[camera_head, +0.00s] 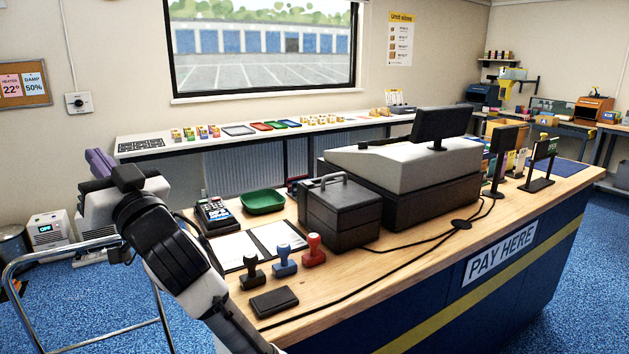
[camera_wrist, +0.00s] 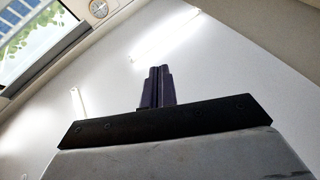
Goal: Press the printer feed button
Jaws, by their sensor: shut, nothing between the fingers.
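My gripper (camera_head: 98,162) is raised at the left of the head view, left of the counter, with nothing held. Its purple fingers also show in the wrist view (camera_wrist: 157,82), side by side and shut, pointing toward the ceiling. No feed button can be made out in either view. On the far right benches stand a dark machine (camera_head: 483,95) and an orange and dark machine (camera_head: 594,107); I cannot tell whether either is the printer. Both are far from my gripper.
The wooden counter (camera_head: 395,262) carries a cash register (camera_head: 405,165), a black box (camera_head: 340,212), stamps (camera_head: 314,249), a card terminal (camera_head: 214,214) and a green tray (camera_head: 263,201). A metal rail (camera_head: 62,252) stands at left. Blue floor (camera_head: 590,285) is open at right.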

